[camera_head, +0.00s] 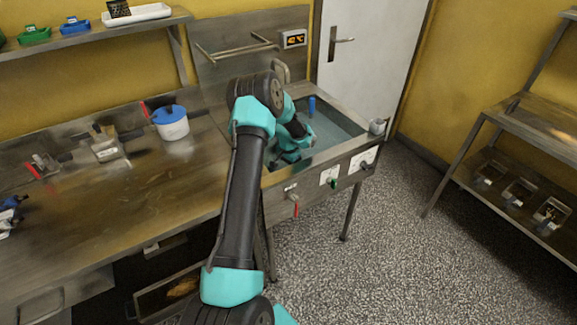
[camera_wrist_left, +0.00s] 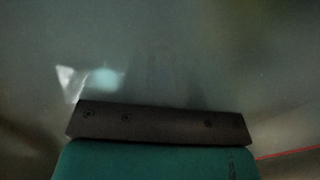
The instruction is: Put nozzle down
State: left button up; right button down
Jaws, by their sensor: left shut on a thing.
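My left arm reaches over the steel worktop into the enrober's basin (camera_head: 345,125) at the back centre. My left gripper (camera_head: 288,157) is low inside the basin, near its front left wall, partly hidden by its own wrist. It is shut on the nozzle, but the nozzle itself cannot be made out. In the left wrist view the dark gripper body (camera_wrist_left: 160,123) faces a blurred grey-green surface with pale bright patches. The fingertips are not clear there. My right gripper is not in view.
A blue upright cylinder (camera_head: 311,105) stands in the basin's back part. Valves and a red handle (camera_head: 295,207) line the basin's front.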

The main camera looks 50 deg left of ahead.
pick_arm(q)
jog(key=shift+f, duration=0.1)
jog(key=o, duration=0.9)
jog(key=shift+o, duration=0.2)
notch_tip(320, 180, up, 12)
jog(key=shift+r, duration=0.1)
dwell(0.5)
